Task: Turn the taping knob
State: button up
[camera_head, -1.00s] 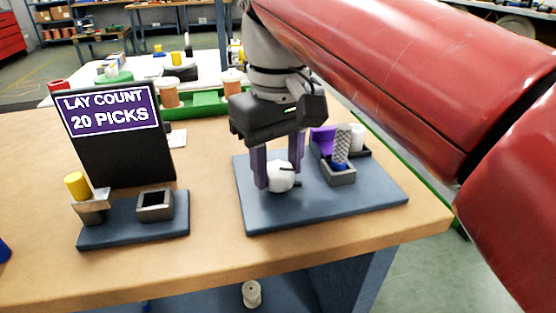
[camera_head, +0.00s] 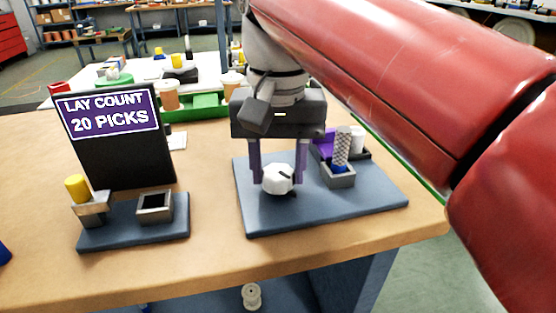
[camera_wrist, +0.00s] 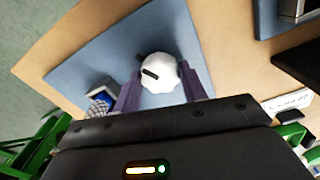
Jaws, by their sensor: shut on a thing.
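The taping knob (camera_head: 277,179) is white and round with a dark pointer bar, and stands on a blue-grey base plate (camera_head: 330,208) on the bench. My gripper (camera_head: 279,172) comes down from above with one purple finger on each side of the knob, shut on it. In the wrist view the knob (camera_wrist: 160,73) sits between the two finger ends (camera_wrist: 161,90), and its dark pointer shows on its left side. In the head view the pointer is at the knob's right part, slanting down to the right.
Right of the knob, a grey holder (camera_head: 341,180) carries a blue and checkered piece (camera_head: 341,150). A black sign (camera_head: 118,135) reading "LAY COUNT 20 PICKS" stands at left, behind a small plate with a yellow-topped piece (camera_head: 77,187) and an open square box (camera_head: 155,207).

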aim_at(278, 171)
dwell(0.4)
jog(key=o, duration=1)
jog(key=shift+r, duration=0.1)
notch_tip(278, 171, up, 8)
jog(key=shift+f, duration=0.2)
